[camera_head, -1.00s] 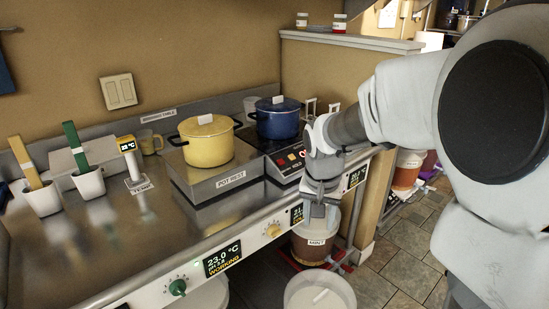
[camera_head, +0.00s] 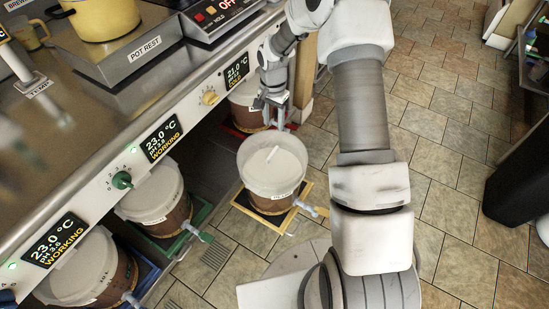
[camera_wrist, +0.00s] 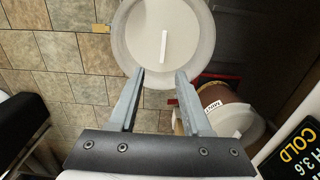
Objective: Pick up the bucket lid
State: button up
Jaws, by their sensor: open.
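A round, pale lid (camera_head: 268,174) with a thin white bar handle (camera_head: 273,154) tops a white-and-brown bucket (camera_head: 266,202) on the floor, out in front of the counter. In the wrist view the lid (camera_wrist: 150,50) is ahead of the fingers, and its bar handle (camera_wrist: 164,46) lies just beyond the gap between them. My gripper (camera_head: 271,121) is open and empty, near the lid's far edge in the head view. In the wrist view my gripper (camera_wrist: 160,73) overlaps the lid's near rim. Its height above the lid is hard to judge.
The lidded bucket stands in a yellow frame (camera_head: 241,203). The MINT bucket (camera_wrist: 230,92) stands close beside it, on a red base. Two more buckets stand under the counter, one in a green frame (camera_head: 203,215). The counter edge (camera_head: 130,150) overhangs them. Tiled floor lies open to the right.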

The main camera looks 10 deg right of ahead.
jog(key=b, duration=0.3)
send_over(272, 152)
jog(key=s, duration=0.1)
notch_tip(272, 152, down, 11)
jog(key=shift+d+r, duration=0.1)
jog(key=shift+d, duration=0.05)
jog(key=shift+w+f+b, duration=0.2)
jog(key=shift+f+b, duration=0.2)
jog(key=shift+f, duration=1)
jog(key=shift+w+f+b, duration=0.2)
jog(key=shift+f+b, duration=0.15)
jog(key=shift+f, duration=1)
grip_shut()
